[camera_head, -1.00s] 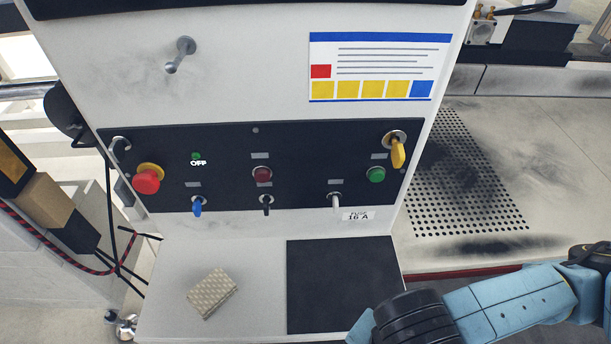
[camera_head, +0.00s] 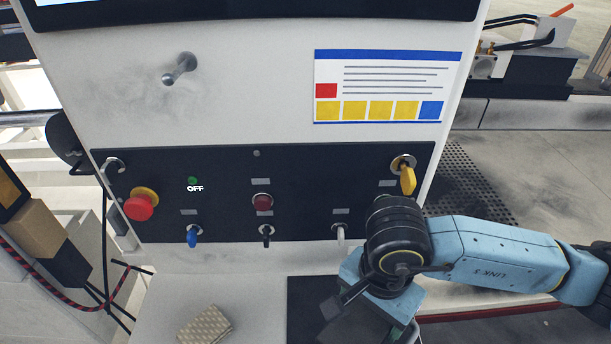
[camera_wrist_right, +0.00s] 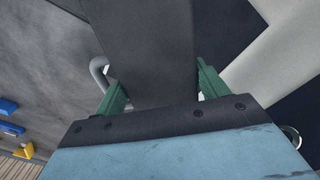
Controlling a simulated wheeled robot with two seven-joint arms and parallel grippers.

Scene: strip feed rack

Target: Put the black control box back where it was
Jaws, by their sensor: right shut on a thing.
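My right gripper (camera_wrist_right: 158,82) shows in the right wrist view with its green fingers on either side of a dark grey-black body, which I take to be the black control box (camera_wrist_right: 150,45). It is shut on it; the far end of the box runs out of the picture. In the head view my right arm reaches in from the right, its wrist over the dark mat (camera_head: 300,300) on the ledge; the fingers and box are mostly hidden there. A grey hook (camera_wrist_right: 98,68) shows beside the box in the wrist view. My left gripper is not in view.
A metal peg (camera_head: 180,68) sticks out above. A patterned pad (camera_head: 204,325) lies on the ledge's left.

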